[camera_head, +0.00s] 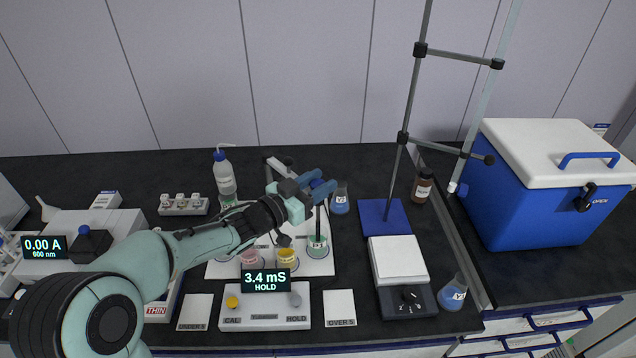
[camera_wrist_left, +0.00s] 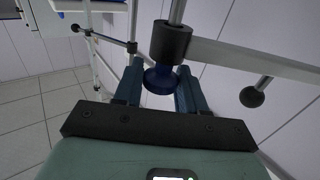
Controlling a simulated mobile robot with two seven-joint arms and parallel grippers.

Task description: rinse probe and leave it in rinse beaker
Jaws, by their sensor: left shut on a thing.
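My left gripper (camera_head: 318,186) is shut on the blue head of the dark probe (camera_head: 318,218), above the front right of the white board (camera_head: 316,268). In the left wrist view the probe's blue head (camera_wrist_left: 162,79) sits between the two fingers. The probe hangs roughly upright, with its lower end at a small beaker with green contents (camera_head: 317,245). I cannot tell how deep the tip is. A yellow beaker (camera_head: 286,257) and a pink beaker (camera_head: 250,258) stand to its left. Another greenish beaker (camera_head: 228,202) stands by the wash bottle (camera_head: 224,172). Beaker labels are too small to read. My right gripper is not in view.
The meter (camera_head: 266,312) reads 3.4 mS HOLD. A blue-based stand (camera_head: 384,217), a balance (camera_head: 398,262) and flasks (camera_head: 340,200) (camera_head: 453,295) stand to the right. A blue cooler (camera_head: 540,205) is farther right. My arm crosses the left bench.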

